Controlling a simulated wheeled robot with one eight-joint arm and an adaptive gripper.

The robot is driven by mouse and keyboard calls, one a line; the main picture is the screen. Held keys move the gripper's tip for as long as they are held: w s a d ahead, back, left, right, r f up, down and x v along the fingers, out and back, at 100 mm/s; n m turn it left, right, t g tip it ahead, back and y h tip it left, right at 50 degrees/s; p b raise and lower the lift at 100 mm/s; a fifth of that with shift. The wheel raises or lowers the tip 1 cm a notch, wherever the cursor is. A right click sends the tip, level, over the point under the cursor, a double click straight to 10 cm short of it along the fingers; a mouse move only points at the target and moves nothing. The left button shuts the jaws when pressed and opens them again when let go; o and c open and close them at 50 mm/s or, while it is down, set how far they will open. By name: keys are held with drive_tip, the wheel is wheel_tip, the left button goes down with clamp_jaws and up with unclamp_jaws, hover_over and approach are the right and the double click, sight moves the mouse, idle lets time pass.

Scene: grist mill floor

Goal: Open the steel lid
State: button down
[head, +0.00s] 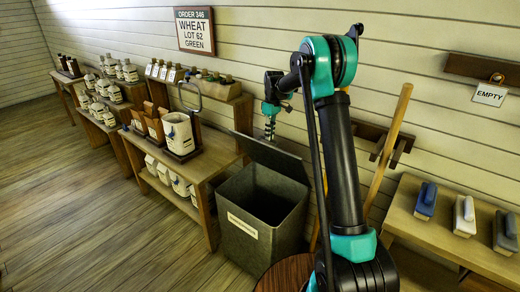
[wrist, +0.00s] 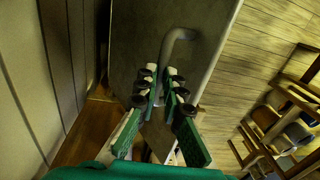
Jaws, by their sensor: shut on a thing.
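The steel lid (head: 270,157) is a dark plate hinged on the bin (head: 255,240) below the wall. It stands raised and tilted at the bin's back, and the dark inside of the bin shows. In the wrist view the lid (wrist: 132,45) fills the upper middle, with a bent grey handle (wrist: 180,36) on it. My gripper (wrist: 162,80) is shut on the lid's handle, its fingers on either side of the lower part. In the head view my gripper (head: 270,130) is small, above the lid, and the handle cannot be made out.
A shelf (head: 455,238) with several brushes is at right, beside a leaning wooden pole (head: 390,135). A round wooden top (head: 285,275) is close in front. Floor at left is clear.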

drive_tip(key=w+d, duration=0.7)
drive_tip(key=w, duration=0.2)
drive_tip(key=shift+d+r, duration=0.35)
drive_tip(key=shift+d, duration=0.05)
drive_tip(key=c, duration=2)
unclamp_jaws()
drive_tip(key=shift+o, duration=1.2)
drive_tip(key=shift+w+d+f, duration=0.1)
drive_tip(key=shift+w+f, duration=0.05)
drive_tip(key=shift+f, duration=0.2)
drive_tip(key=shift+o, duration=0.9)
drive_tip(key=shift+a+r, duration=0.15)
drive_tip(key=shift+a, duration=0.05)
wheel_tip(320, 180, up, 12)
drive_tip(key=shift+w+d, duration=0.25)
drive_tip(key=shift+w, duration=0.05)
